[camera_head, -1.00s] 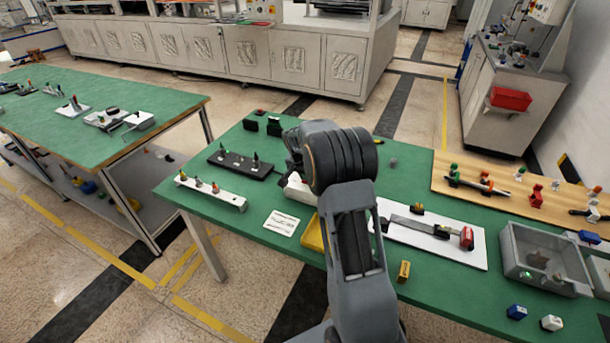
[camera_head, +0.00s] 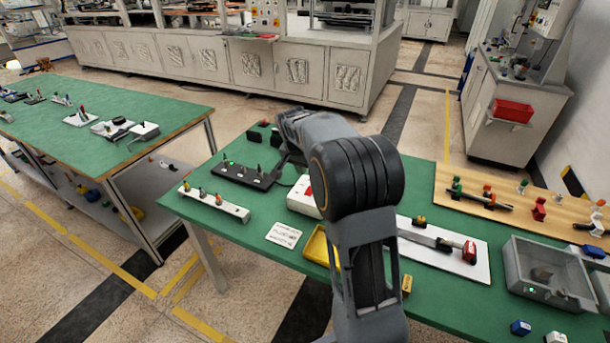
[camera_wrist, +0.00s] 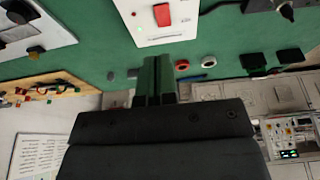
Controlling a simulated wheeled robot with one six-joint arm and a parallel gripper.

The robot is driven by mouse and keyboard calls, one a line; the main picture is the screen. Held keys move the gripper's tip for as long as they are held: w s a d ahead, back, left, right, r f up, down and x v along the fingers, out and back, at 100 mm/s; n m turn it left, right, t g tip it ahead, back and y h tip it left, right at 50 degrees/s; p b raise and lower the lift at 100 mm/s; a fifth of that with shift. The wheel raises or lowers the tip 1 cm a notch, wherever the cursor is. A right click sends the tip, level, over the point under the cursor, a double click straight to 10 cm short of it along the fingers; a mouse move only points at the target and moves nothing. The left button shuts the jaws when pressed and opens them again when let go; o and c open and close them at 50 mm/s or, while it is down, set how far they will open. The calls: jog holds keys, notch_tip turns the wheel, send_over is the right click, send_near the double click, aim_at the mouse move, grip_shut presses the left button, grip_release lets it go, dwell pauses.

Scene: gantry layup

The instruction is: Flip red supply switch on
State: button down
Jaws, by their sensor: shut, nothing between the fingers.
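The red switch (camera_wrist: 162,14) sits on top of a white box (camera_wrist: 184,28) near the top edge of the wrist view. In the head view the red switch (camera_head: 308,191) shows just left of my arm, on the white box (camera_head: 298,203) on the green table. My gripper (camera_wrist: 154,62) is shut and empty. In the wrist view its fingertips are just below the box's edge, apart from the red switch. In the head view my arm hides the fingertips and part of the box.
A black strip with small switches (camera_head: 240,172) and a white strip (camera_head: 213,203) lie left of the box. A yellow tray (camera_head: 320,246) is close in front of it. A white board (camera_head: 470,262) and grey bin (camera_head: 550,270) stand right. A white card (camera_head: 283,235) lies flat.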

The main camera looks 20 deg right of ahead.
jog(key=shift+v, duration=0.95)
jog(key=shift+a+f, duration=0.1)
jog(key=shift+a, duration=0.05)
jog(key=s+a+n+y, duration=0.1)
jog(key=s+a+n, duration=0.2)
jog(key=s, duration=0.5)
jog(key=s+a+n+t, duration=0.1)
jog(key=s+a+n, duration=0.2)
jog(key=s, duration=0.6)
jog(key=s+a+n+y, duration=0.1)
jog(key=s+a+n, duration=0.3)
jog(key=s, duration=0.4)
jog(key=shift+s+a+y, duration=0.3)
jog(key=shift+s+a, duration=0.1)
jog(key=shift+a, duration=0.05)
jog(key=shift+a+f, duration=0.1)
